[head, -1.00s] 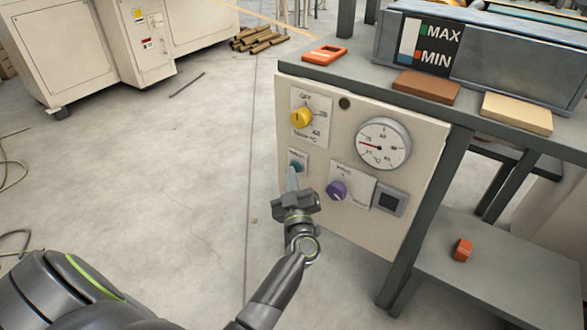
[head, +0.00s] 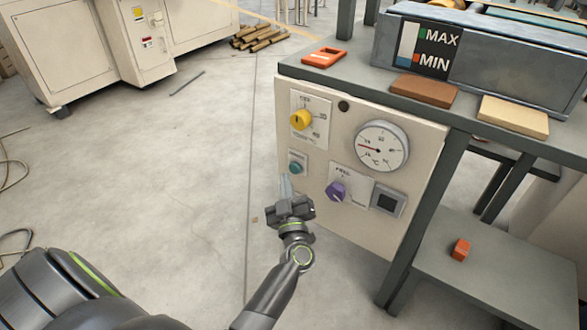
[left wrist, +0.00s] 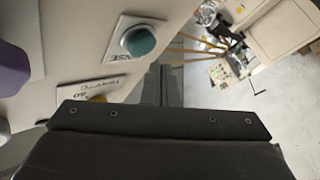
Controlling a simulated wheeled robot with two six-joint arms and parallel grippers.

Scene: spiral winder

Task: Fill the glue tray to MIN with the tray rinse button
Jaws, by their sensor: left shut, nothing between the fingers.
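The tray rinse button is a teal round button (head: 295,168) on a small white plate at the left of the cream control panel (head: 370,225). It also shows large in the left wrist view (left wrist: 139,41). The glue tray (head: 510,58) is a grey metal trough on the bench, with a MAX/MIN level gauge (head: 427,48) on its front. My right gripper is not in view.
The panel also carries a yellow knob (head: 301,119), a purple knob (head: 336,191), a temperature dial (head: 381,146) and a dark square switch (head: 388,202). Floor at left is mostly clear.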

